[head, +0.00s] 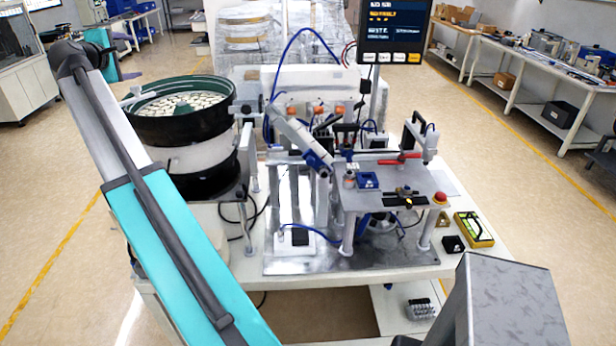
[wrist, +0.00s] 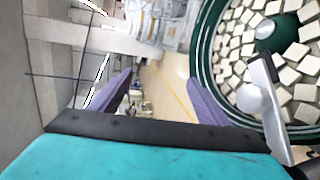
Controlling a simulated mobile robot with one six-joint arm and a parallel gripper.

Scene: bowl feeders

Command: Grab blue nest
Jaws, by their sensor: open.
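The blue nest (head: 367,180) is a small blue block with a recess. It sits on the raised grey plate (head: 385,170) of the machine, near the middle of the head view. I cannot make it out in the wrist view. My gripper (wrist: 157,92) shows in the wrist view with its two purple fingers wide apart and nothing between them. In the head view my gripper is not visible; only my arm shows on the left, well away from the nest.
A green-rimmed bowl feeder (head: 185,100) full of pale parts stands left of the plate; it also fills the right of the wrist view (wrist: 215,60). A slanted white-and-blue device (head: 300,145) reaches close beside the nest. A red button (head: 440,198) and a screen (head: 395,30) are at right.

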